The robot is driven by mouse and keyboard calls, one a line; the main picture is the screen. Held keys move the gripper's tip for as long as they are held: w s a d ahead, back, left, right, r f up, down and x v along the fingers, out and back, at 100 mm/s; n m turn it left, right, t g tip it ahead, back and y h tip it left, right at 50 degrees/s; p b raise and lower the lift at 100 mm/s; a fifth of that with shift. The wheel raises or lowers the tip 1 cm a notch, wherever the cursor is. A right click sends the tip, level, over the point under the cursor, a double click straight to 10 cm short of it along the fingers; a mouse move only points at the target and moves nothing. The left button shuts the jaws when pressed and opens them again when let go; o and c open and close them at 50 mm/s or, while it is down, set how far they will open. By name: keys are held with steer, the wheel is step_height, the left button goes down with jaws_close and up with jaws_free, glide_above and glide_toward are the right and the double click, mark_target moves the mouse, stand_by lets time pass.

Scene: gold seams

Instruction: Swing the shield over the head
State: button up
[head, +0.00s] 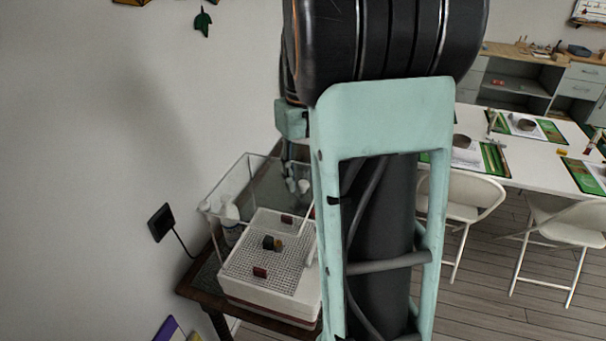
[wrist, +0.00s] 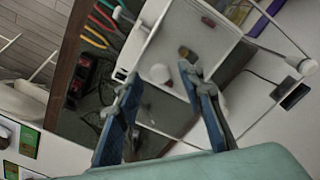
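The grinder is a white box with a pale grid top (head: 282,233) on a small wooden stand. Its small dark and brass head (head: 271,243) stands up from the grid. A clear shield (head: 228,186) with pale edges is tilted up behind the grid, toward the back of the grinder. My gripper (head: 296,184) is at the shield's right side, partly hidden by my arm. In the wrist view my gripper (wrist: 160,78) is open, its two blue fingers apart, with a white round knob (wrist: 160,73) seen between and beyond them. I cannot tell whether the fingers touch anything.
Two small red pieces (head: 287,218) (head: 260,272) are on the grid. A wall socket (head: 160,222) with a cable is at left. Coloured-handled pliers (wrist: 103,20) and a power strip (wrist: 75,80) show in the wrist view. A white table (head: 535,150) with chairs stands at right.

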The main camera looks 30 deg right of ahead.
step_height(320, 180, up, 12)
stand_by(0.6)
